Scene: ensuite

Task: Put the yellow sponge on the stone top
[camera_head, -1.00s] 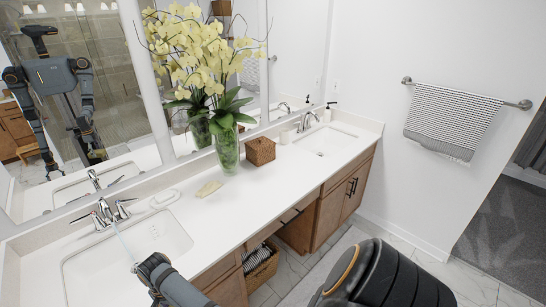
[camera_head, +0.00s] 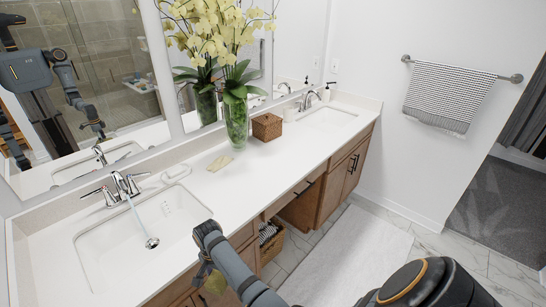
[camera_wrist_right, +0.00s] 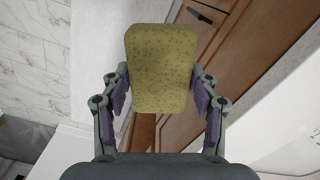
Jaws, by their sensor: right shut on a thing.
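The yellow sponge (camera_wrist_right: 160,65) is a speckled yellow-green block in the right wrist view. My right gripper (camera_wrist_right: 160,95) is shut on it, one purple-padded finger on each side. In the head view my right gripper (camera_head: 208,274) hangs low in front of the cabinets, beside the front edge of the counter; the sponge is hard to make out there. The white stone top (camera_head: 258,178) runs along the mirror wall with a wide clear stretch between the two basins. A flat pale yellow piece (camera_head: 221,162) lies on it. My left gripper is out of view.
The left basin (camera_head: 120,250) has a faucet (camera_head: 122,186) running a thin stream. A glass vase (camera_head: 236,125) of orchids and a wicker box (camera_head: 267,127) stand at the back. The right basin (camera_head: 325,121) is farther off. A drawer handle (camera_head: 304,188) juts from the cabinet front.

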